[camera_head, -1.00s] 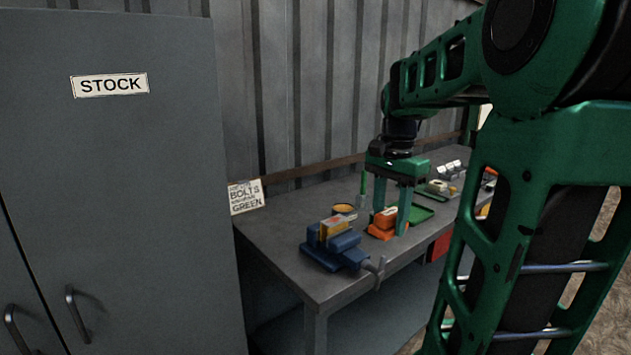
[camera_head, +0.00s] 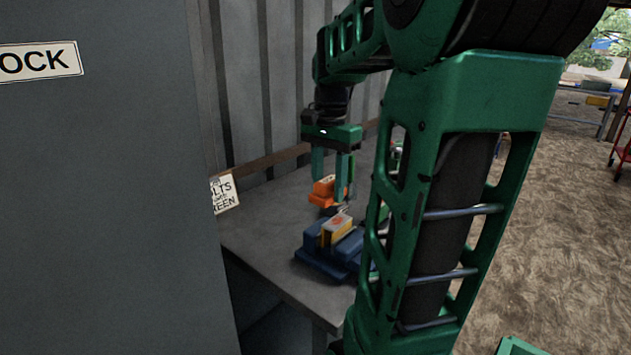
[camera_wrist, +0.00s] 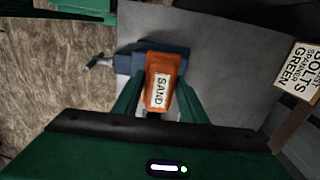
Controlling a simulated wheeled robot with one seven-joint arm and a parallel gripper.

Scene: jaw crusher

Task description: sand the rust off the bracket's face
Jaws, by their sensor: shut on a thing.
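My gripper (camera_head: 331,188) is shut on an orange sanding block (camera_head: 325,188), held above the bench just behind the vise. In the wrist view the sanding block (camera_wrist: 160,72) sits between my fingers, with a SAND label facing the camera. The bracket (camera_head: 337,229), a yellowish piece with an orange-brown rust patch on its face, is clamped in the blue vise (camera_head: 313,262). The block is apart from the bracket in the head view. In the wrist view the vise (camera_wrist: 125,62) lies below the block, which hides the bracket.
The grey bench (camera_head: 255,238) is clear left of the vise. A BOLTS/GREEN sign (camera_head: 224,191) leans at the wall, and a tall grey cabinet (camera_head: 95,200) stands at left. The vise handle (camera_wrist: 98,61) sticks out in the wrist view. My arm hides the bench's right part.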

